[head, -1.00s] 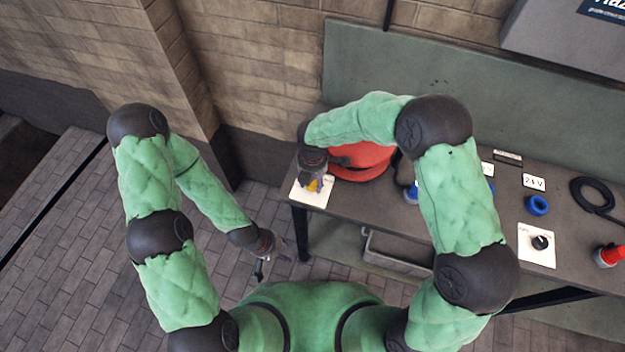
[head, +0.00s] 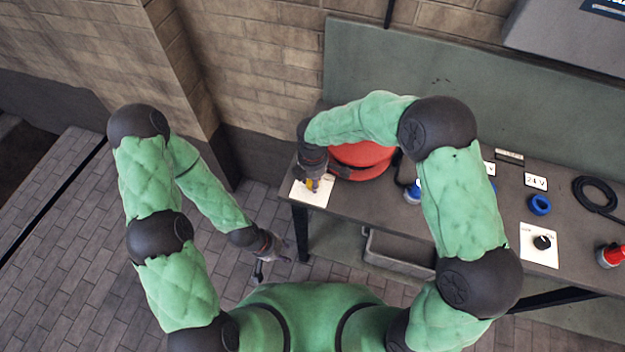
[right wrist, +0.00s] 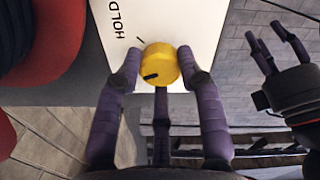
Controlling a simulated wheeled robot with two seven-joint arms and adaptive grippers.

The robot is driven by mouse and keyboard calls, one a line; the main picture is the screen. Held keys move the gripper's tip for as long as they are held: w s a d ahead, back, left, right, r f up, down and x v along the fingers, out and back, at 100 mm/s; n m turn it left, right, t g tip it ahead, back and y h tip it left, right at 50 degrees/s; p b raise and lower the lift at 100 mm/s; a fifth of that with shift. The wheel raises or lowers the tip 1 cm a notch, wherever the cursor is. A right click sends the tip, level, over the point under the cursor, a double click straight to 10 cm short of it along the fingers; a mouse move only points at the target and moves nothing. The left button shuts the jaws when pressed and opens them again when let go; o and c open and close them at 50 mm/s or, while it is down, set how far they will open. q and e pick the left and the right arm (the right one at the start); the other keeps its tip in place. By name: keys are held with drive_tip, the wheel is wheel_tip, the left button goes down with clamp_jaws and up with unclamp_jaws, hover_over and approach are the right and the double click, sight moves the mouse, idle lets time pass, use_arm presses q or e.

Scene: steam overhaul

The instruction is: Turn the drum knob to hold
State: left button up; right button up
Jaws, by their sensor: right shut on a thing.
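The yellow drum knob (right wrist: 158,64) sits on a white plate (right wrist: 185,18) printed HOLD. A short dark tick is on the plate beside the word, and the knob's black mark is at its lower left in the right wrist view, apart from that tick. My right gripper (right wrist: 162,78) is shut on the knob, with fingers at either side of it. In the head view the right gripper (head: 312,180) is over the plate (head: 307,196) at the bench's left end. My left gripper (head: 260,270) hangs away from the bench, empty with its fingers apart; it also shows in the right wrist view (right wrist: 275,50).
A red round drum (head: 362,160) stands on the bench (head: 370,205) close behind my right gripper. Further right are a black knob (head: 542,242) on a white plate, a blue ring (head: 540,204), a black cable coil (head: 596,193) and a red button (head: 611,255). A grey bin (head: 398,257) is below.

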drive_tip(key=m+b, duration=0.1)
drive_tip(key=m, duration=0.5)
drive_tip(key=shift+b, duration=0.4)
drive_tip(key=m+b, duration=0.1)
drive_tip(key=m, duration=0.5)
drive_tip(key=shift+m+b, duration=0.4)
drive_tip(key=o, duration=1.1)
drive_tip(key=shift+o, duration=0.2)
wheel_tip(320, 180, up, 12)
